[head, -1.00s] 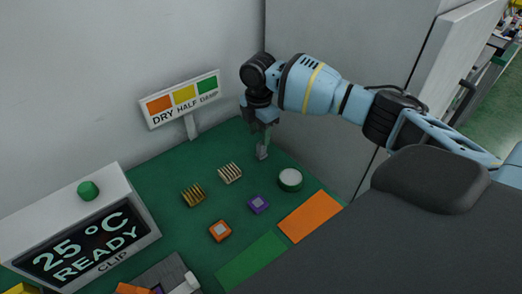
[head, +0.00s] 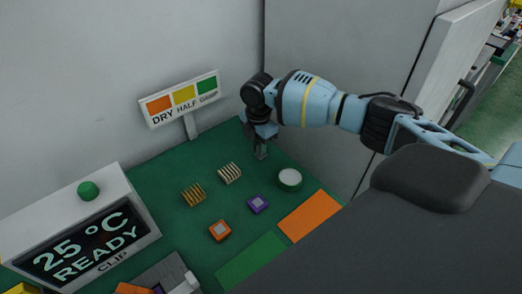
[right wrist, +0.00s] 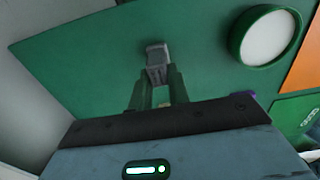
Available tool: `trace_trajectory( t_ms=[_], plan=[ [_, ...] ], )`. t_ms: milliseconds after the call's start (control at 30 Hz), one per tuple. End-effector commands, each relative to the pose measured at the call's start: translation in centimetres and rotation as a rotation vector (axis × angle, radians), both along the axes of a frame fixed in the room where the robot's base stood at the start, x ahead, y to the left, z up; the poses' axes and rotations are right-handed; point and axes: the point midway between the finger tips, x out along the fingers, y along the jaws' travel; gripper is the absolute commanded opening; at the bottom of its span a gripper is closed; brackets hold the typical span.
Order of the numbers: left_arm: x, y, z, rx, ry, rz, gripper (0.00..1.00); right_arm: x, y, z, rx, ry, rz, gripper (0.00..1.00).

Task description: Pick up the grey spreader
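The grey spreader (head: 262,155) stands on the green table near its back corner; in the right wrist view its grey end (right wrist: 157,52) shows just past my fingertips. My right gripper (head: 260,146) points down at it from above, and in the right wrist view its two fingers (right wrist: 158,78) are apart, one on each side of the spreader's lower part. I cannot tell whether the fingers touch it. My left gripper is not in view.
A round green-rimmed white pot (head: 290,178) stands close to the right. Striped blocks (head: 230,173) (head: 193,194), a purple block (head: 258,204) and an orange block (head: 220,230) lie nearer. A DRY/HALF/DAMP sign (head: 181,98) stands left; a grey cabinet (head: 345,60) rises behind.

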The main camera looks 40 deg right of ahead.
Motion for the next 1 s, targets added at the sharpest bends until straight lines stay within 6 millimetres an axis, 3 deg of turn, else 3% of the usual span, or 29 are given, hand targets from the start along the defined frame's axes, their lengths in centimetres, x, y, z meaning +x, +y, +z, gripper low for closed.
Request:
trace_trajectory(
  t_ms=[400,800,1000],
  plan=[
    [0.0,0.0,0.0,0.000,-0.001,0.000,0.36,0.1,0.0,0.7,0.001,-0.003,-0.001,0.00],
    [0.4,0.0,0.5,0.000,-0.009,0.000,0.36,0.1,0.0,7.5,0.001,-0.003,0.001,0.00],
    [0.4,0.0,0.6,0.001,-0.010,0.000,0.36,0.0,0.0,9.6,0.001,-0.001,0.000,0.00]
  ],
)
